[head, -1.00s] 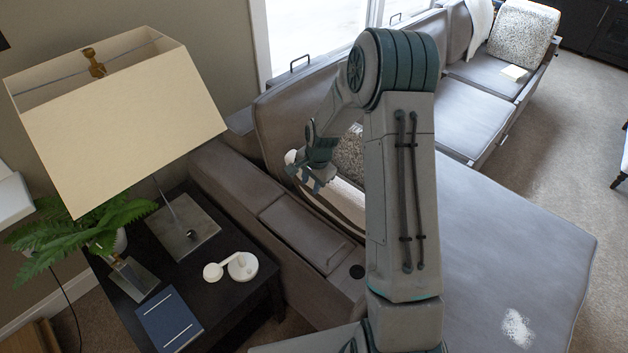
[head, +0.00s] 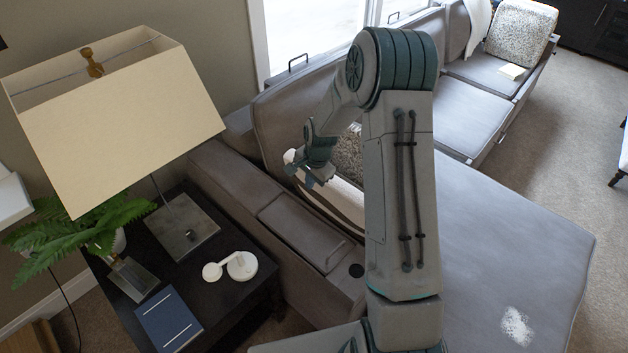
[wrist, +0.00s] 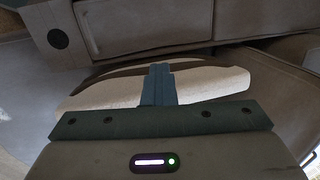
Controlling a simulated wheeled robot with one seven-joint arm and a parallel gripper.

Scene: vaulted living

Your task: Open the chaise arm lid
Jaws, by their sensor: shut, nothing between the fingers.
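The chaise arm lid (head: 298,232) is a grey padded panel set in the top of the sofa arm, and it lies flat and closed. A thin handle shows at its near right edge, and a dark round cup hole (head: 356,270) is just beyond it. In the wrist view the lid (wrist: 150,22) is at the top, with the cup hole (wrist: 58,39) to its left. My gripper (head: 312,182) is shut and empty, above the chaise side of the arm and apart from the lid. Its fingers (wrist: 158,84) show over a pale cushion in the wrist view.
A dark side table (head: 228,305) stands left of the arm, with a large lamp (head: 120,125), a fern (head: 70,225), a blue book (head: 168,320) and a white object (head: 240,265). A cushion (head: 345,200) lies under my gripper. The chaise seat (head: 500,240) is mostly clear.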

